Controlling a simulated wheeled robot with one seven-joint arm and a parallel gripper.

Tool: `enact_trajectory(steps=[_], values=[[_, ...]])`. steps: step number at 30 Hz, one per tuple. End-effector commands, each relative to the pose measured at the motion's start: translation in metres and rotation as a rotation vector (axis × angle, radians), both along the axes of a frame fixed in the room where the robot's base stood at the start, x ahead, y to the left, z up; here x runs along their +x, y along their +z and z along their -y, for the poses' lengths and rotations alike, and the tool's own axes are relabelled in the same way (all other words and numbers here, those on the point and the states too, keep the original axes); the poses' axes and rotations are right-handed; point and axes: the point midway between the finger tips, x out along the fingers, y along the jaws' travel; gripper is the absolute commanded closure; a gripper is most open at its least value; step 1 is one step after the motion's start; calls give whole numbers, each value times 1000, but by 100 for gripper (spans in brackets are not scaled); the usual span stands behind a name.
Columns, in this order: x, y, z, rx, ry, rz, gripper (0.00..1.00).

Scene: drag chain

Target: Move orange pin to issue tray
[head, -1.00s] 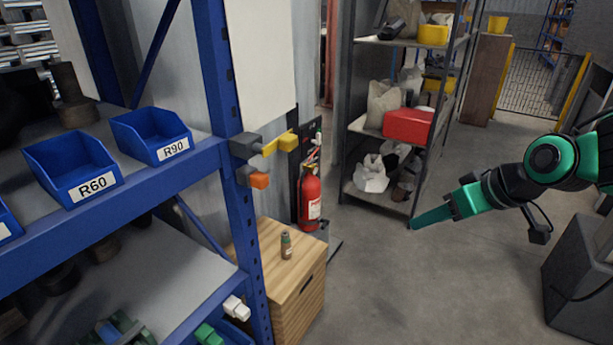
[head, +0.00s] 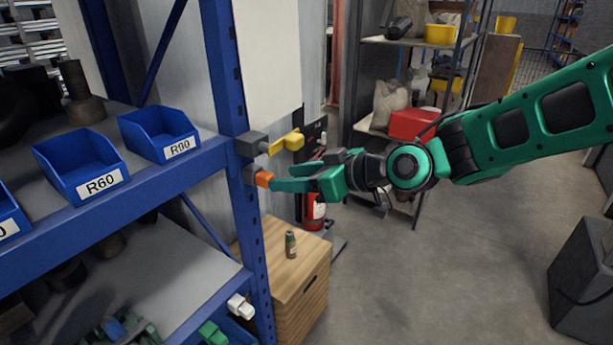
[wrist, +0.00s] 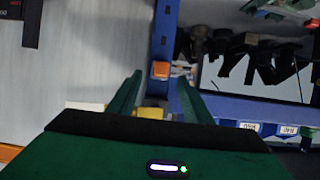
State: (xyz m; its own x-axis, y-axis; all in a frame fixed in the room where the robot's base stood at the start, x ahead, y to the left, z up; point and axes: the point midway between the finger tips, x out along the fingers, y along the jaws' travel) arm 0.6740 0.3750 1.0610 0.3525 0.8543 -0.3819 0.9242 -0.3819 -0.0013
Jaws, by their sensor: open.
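The orange pin (head: 265,179) sticks out from a dark holder on the blue shelf post, just below a yellow pin (head: 287,142). My gripper (head: 281,178) has come in from the right, its green fingers open and pointing at the orange pin. In the head view the nearer fingertip is right beside the pin; I cannot tell whether it touches. In the wrist view the orange pin (wrist: 160,70) shows as an orange square between the two fingertips (wrist: 160,80), with nothing gripped. I cannot pick out the issue tray in either view.
A wooden cabinet (head: 285,262) with a small bottle (head: 290,244) stands below my gripper. A fire extinguisher (head: 314,212) is behind it. Open floor lies at right.

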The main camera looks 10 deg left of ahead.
Motion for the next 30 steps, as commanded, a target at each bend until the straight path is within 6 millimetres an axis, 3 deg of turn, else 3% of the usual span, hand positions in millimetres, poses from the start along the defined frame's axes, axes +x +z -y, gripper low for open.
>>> enact_trajectory(steps=[9,23,24,29,30], values=[[16,-18,-39,-2,1,0,55],[20,-22,-48,-1,-1,0,55],[20,-22,-48,-1,-1,0,57],[21,-22,-48,-1,-1,0,95],[20,-22,-48,-1,-1,0,99]])
